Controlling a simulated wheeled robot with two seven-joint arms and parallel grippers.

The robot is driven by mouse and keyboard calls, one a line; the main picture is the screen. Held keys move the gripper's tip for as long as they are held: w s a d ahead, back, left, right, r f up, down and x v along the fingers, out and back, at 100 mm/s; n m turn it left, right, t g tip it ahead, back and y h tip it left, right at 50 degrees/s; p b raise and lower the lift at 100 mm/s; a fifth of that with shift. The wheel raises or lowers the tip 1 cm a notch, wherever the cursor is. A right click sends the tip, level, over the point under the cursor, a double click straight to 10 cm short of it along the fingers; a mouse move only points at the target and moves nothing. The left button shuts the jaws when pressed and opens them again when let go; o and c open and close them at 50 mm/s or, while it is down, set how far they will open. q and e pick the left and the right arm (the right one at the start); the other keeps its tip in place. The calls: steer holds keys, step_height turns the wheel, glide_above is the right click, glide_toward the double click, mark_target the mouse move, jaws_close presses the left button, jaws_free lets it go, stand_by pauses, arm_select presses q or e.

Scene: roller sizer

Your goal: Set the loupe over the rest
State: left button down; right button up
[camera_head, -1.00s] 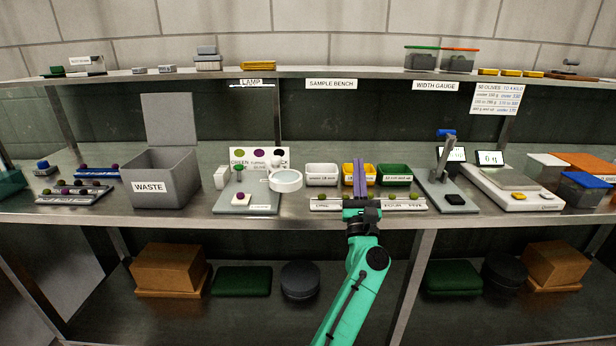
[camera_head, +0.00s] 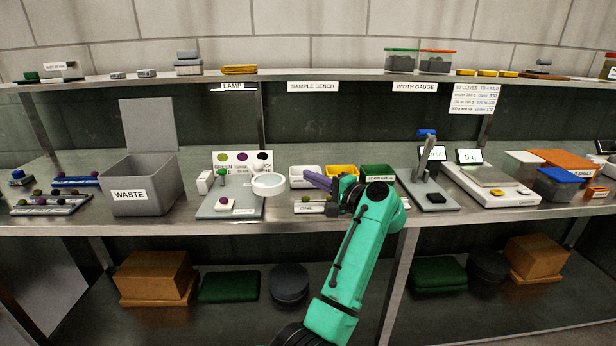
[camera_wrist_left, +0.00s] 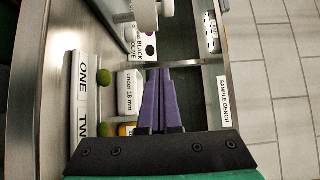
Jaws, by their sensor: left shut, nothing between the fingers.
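The loupe (camera_head: 268,184) is a white-rimmed round lens on an arm from a small post with a green knob (camera_head: 222,173). It stands over the right part of a grey plate (camera_head: 244,207). Left of the lens, a pale block (camera_head: 225,204), which may be the rest, bears a dark purple olive and is not under the lens. My left gripper (camera_head: 307,178) has purple fingers, shut and empty, pointing left at the loupe with a gap. In the left wrist view the fingers (camera_wrist_left: 158,72) point up toward a white round part (camera_wrist_left: 145,14), probably the loupe. My right gripper is out of view.
White (camera_head: 302,177), yellow (camera_head: 341,171) and green (camera_head: 378,171) bins stand behind my gripper. A labelled olive strip (camera_head: 309,208) lies partly hidden below it. A colour card (camera_head: 242,158) stands behind the loupe, the waste bin (camera_head: 150,190) to its left. The width gauge (camera_head: 432,193) is at right.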

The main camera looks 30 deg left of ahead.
mark_target(263, 173)
arm_select(q)
steer(key=a+p, duration=0.1)
steer(key=a, duration=0.1)
steer(key=s+a+p, duration=0.1)
steer(key=a, duration=0.1)
steer(key=s+a+p, duration=0.1)
steer(key=a+p, duration=0.1)
steer(key=shift+s+a, duration=0.25)
steer(key=shift+a, duration=0.1)
steer(key=shift+s, duration=0.1)
